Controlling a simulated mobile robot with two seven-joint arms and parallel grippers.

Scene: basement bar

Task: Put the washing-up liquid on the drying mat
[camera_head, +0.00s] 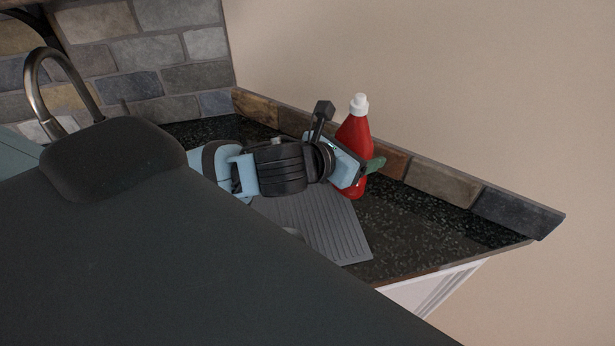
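The washing-up liquid (355,131) is a red bottle with a white cap, standing upright near the back ledge of the counter. The drying mat (325,229) is a grey ribbed sheet lying flat on the counter in front of it. The bottle's base is by the mat's far right corner; I cannot tell whether it overlaps the mat. My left gripper (371,168) is at the bottle's lower half and covers part of it. My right gripper is not in view.
The black speckled counter (400,232) is bare to the right of the mat. A low stone ledge (440,187) runs along the beige wall behind it. A curved metal tap (36,88) stands at the left. A large dark shape blocks the lower left.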

